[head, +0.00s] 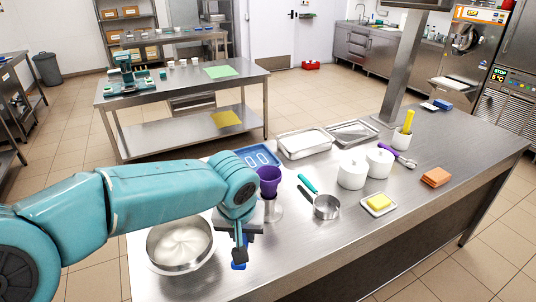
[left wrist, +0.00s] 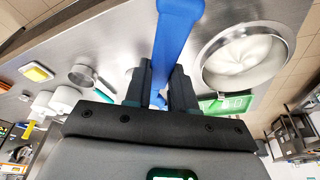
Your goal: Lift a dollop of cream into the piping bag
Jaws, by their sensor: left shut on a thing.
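A steel bowl (head: 157,262) of white cream (head: 182,243) stands at the front left of the steel table. The bowl also shows at upper right in the left wrist view (left wrist: 212,75). A purple piping bag (head: 268,176) stands open-topped in a clear holder (head: 274,208), just behind my gripper. My left gripper (head: 240,252) is just right of the bowl, shut on a blue tool (left wrist: 175,38), seemingly a spatula. Its blue end shows below the fingers in the head view (head: 238,267). Whether cream is on it cannot be seen. My right gripper is out of view.
A small pan (head: 327,207) with a teal handle, white canisters (head: 352,171) and a butter dish (head: 379,206) stand to the right. A blue tray (head: 258,157) and metal trays (head: 305,145) lie behind.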

